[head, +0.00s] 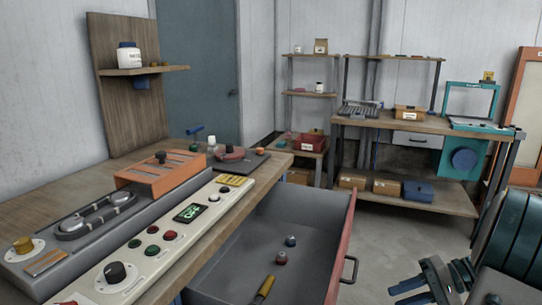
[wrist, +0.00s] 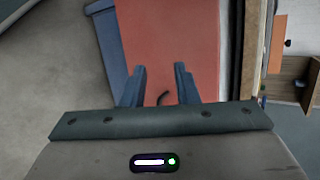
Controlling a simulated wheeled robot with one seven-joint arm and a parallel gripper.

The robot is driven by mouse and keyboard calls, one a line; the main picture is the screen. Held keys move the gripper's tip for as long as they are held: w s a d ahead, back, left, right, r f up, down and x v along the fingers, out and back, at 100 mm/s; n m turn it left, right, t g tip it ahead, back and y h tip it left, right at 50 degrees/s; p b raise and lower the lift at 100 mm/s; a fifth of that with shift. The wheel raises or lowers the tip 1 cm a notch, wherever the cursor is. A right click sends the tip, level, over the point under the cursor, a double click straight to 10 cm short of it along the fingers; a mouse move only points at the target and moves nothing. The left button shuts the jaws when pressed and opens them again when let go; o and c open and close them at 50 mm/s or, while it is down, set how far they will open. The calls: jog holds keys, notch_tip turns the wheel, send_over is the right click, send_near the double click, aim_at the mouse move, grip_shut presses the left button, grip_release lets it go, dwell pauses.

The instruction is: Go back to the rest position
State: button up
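My gripper (head: 410,290) shows at the lower right of the head view, to the right of the open drawer and apart from its dark handle (head: 350,269). In the wrist view my gripper (wrist: 159,86) has its two blue fingers spread with a clear gap and nothing held. The red drawer front (wrist: 168,35) lies beyond the fingers there. A small dark curved piece, seemingly the handle, shows low between them. The drawer (head: 300,225) is pulled out and holds two small capped jars (head: 281,258) and a yellow-handled tool (head: 265,288).
The workbench with a control panel (head: 150,240) and an orange rack (head: 160,168) stands at left. A second bench (head: 395,122) with boxes on its lower shelf stands at the back right. Grey floor (head: 395,235) lies open between the drawer and that bench.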

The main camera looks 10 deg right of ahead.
jog(key=s+a+r+n+h+p, duration=0.2)
jog(key=a+r+h+p, duration=0.3)
jog(key=a+r+p, duration=0.5)
jog(key=s+a+r+n+g+h+p, duration=0.1)
jog(key=s+a+r+n+h+p, duration=0.2)
jog(key=a+r+h+p, duration=0.3)
jog(key=s+a+r+p, duration=0.1)
jog(key=a+r+p, duration=0.3)
jog(key=a+r, duration=0.2)
jog(key=shift+a+r+n+h, duration=0.3)
jog(key=shift+a+r, duration=0.05)
jog(key=shift+a, duration=0.55)
